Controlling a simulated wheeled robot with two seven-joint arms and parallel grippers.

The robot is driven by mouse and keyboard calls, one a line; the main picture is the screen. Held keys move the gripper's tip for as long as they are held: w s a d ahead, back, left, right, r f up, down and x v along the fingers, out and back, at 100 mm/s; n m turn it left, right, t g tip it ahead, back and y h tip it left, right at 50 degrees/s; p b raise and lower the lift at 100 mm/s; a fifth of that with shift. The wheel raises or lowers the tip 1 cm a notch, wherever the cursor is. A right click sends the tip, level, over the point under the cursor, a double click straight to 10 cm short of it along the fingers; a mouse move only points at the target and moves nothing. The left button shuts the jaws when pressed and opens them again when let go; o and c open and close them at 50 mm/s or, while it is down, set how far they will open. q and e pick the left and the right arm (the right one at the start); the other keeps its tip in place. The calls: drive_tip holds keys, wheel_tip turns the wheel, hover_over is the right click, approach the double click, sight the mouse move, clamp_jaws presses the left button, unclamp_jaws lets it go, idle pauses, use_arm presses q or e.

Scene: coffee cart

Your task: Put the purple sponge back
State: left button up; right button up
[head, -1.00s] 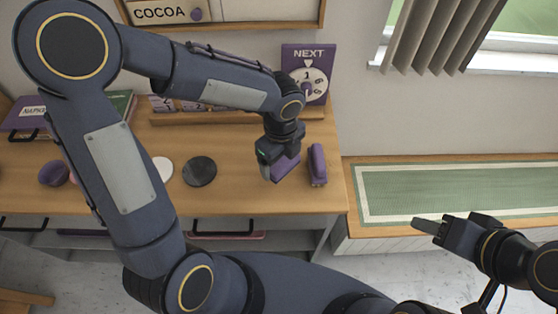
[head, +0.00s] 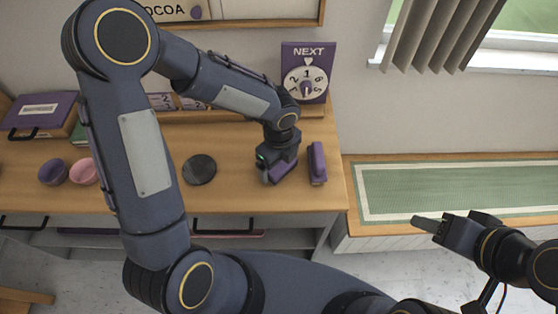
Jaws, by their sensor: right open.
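The purple sponge (head: 284,173) is at my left gripper (head: 272,178), near the right end of the wooden counter. My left gripper points down and is shut on the sponge, whose upper part it hides. The sponge is low over the counter; I cannot tell whether it touches the surface. A second, upright purple object (head: 318,163) stands just right of it, with a small gap between them. My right gripper (head: 427,223) is open and empty, out to the right in front of the bench.
A black disc (head: 199,169) lies left of the sponge on the counter (head: 230,200). A purple bowl (head: 52,172) and a pink bowl (head: 84,172) stand further left. A purple NEXT dial sign (head: 305,73) stands behind. A bench with a green mat (head: 450,190) is at right.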

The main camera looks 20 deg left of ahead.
use_arm(q)
drive_tip(key=shift+o, duration=0.7)
drive_tip(key=shift+r, duration=0.2)
wheel_tip(320, 180, up, 11)
drive_tip(key=s+a+r+n+t+h, duration=0.2)
drive_tip(key=s+n, duration=0.6)
drive_tip(key=n, duration=0.4)
drive_tip(key=s+a+r+n+t+h, duration=0.1)
drive_tip(key=s+a+r+n+t, duration=0.2)
drive_tip(key=s+a+n, duration=0.4)
drive_tip(key=s+r+n, duration=0.1)
drive_tip(key=n, duration=0.5)
drive_tip(key=shift+n+t+h, duration=0.3)
drive_tip(key=shift+h, duration=0.1)
drive_tip(key=shift+s+a+r, duration=0.1)
drive_tip(key=shift+s+a, duration=0.05)
